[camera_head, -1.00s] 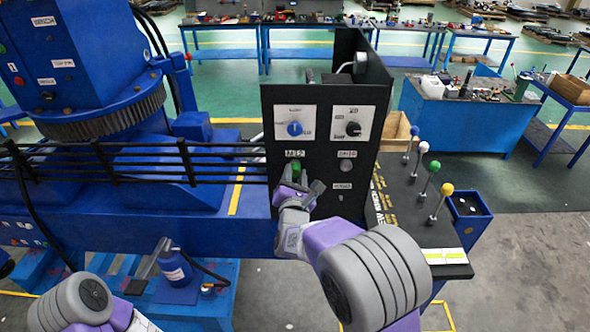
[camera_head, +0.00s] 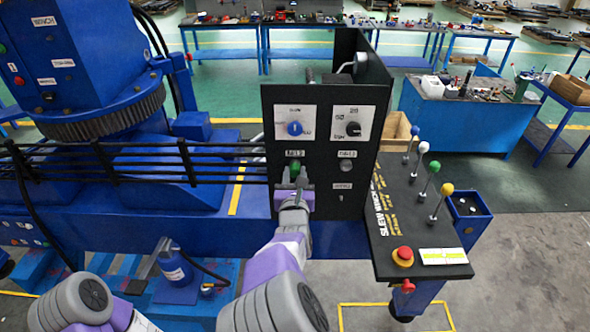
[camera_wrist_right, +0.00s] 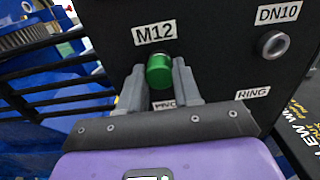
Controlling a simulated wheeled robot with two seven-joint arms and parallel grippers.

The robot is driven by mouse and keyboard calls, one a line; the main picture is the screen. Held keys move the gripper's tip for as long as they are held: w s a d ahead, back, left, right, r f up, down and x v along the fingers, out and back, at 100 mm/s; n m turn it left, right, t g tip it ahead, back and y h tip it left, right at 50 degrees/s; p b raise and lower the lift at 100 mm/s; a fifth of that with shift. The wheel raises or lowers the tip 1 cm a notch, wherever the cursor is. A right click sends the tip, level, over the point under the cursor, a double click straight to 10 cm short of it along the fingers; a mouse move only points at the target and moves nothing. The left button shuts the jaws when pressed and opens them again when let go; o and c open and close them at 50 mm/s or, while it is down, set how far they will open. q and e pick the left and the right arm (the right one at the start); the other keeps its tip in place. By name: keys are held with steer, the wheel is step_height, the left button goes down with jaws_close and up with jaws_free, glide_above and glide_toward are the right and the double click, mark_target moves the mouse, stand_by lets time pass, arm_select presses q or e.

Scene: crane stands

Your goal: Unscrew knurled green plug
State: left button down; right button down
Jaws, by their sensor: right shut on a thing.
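The knurled green plug (camera_head: 295,167) sits in the black panel (camera_head: 320,205) under a label; in the right wrist view the plug (camera_wrist_right: 159,70) is upright in the middle, below the M12 label. My right gripper (camera_head: 295,184) reaches it from the front. In the wrist view its grey fingers (camera_wrist_right: 160,84) stand on either side of the plug and are shut on it. The plug's lower part and its seat are partly hidden by the gripper. Of my left arm only grey and purple links show at the bottom left; its gripper is out of view.
A grey DN10 port (camera_wrist_right: 274,44) is right of the plug. Two knobs, one blue (camera_head: 295,128) and one black (camera_head: 353,128), sit above. Black rails (camera_head: 190,160) run close on the left. A lever console (camera_head: 410,225) with a red button (camera_head: 402,255) stands at right.

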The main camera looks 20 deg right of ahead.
steer(key=shift+f+n, duration=0.25)
steer(key=shift+n, duration=0.25)
steer(key=c, duration=1.1)
jaws_free()
steer(key=shift+c, duration=0.2)
steer(key=o, duration=0.4)
steer(key=shift+r, duration=0.15)
steer(key=shift+c, duration=0.6)
